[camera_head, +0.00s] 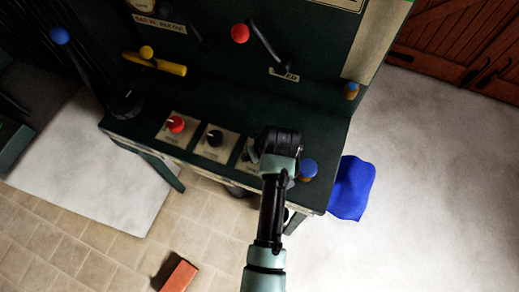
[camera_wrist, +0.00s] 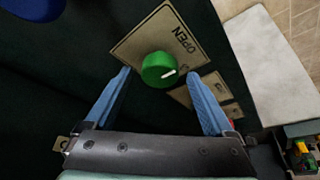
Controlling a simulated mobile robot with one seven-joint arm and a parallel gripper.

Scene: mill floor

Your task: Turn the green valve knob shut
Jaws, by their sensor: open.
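The green valve knob (camera_wrist: 159,70) is round, with a white pointer line towards the picture's right, slightly up. It sits on a tan plate (camera_wrist: 142,42) with the word OPEN above and right of it. My gripper (camera_wrist: 158,76) is open, its two blue fingers to the left and right of the knob, with gaps visible on both sides. I cannot tell how deep the fingertips reach. In the head view my gripper (camera_head: 278,143) is over the console's right part and hides the green knob; a bit of its plate shows.
On the console (camera_head: 320,122), a red knob (camera_head: 176,124) and a black knob (camera_head: 214,138) stand to the left, a blue round knob (camera_head: 308,169) close on the right. Levers rise behind. A blue cloth (camera_head: 352,188) is at the right edge; a red brick (camera_head: 180,276) lies on the floor.

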